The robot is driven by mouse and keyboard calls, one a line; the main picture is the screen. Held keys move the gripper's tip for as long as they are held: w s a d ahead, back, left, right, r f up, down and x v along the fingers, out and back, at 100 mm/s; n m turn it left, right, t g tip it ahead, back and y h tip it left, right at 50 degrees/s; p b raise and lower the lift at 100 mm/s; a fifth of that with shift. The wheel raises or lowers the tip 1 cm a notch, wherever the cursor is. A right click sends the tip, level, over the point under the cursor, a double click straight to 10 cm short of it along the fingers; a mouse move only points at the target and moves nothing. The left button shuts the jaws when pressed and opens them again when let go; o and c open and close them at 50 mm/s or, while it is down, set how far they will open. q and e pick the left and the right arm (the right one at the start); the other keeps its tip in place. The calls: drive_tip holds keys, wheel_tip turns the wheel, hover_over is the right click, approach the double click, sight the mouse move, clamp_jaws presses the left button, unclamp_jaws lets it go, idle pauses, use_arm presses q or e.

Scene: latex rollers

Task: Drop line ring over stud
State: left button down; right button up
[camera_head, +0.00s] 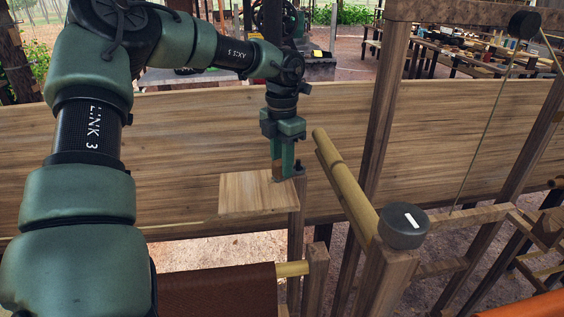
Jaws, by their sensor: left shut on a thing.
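My left gripper (281,178) points straight down at the right edge of a small wooden board (245,196). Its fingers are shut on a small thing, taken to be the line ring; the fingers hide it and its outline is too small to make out. A small dark peg (298,170), which may be the stud, stands just right of the fingertips on top of a wooden post (295,235). I cannot tell whether the held thing touches the peg or the board. My right gripper is not in view.
A bamboo-like pole (345,185) slants close by on the right, near a black round cap (403,229) on a post. A thin cord (490,120) hangs from a pulley (525,25). A long plank wall (180,150) stands behind; a brown sheet (218,290) lies in front.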

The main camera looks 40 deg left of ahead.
use_arm(q)
drive_tip(key=c, duration=1.1)
unclamp_jaws()
drive_tip(key=shift+o, duration=0.2)
wheel_tip(320, 180, up, 7)
drive_tip(key=shift+f+b, duration=0.1)
drive_tip(key=shift+b, duration=0.75)
drive_tip(key=shift+r, duration=0.55)
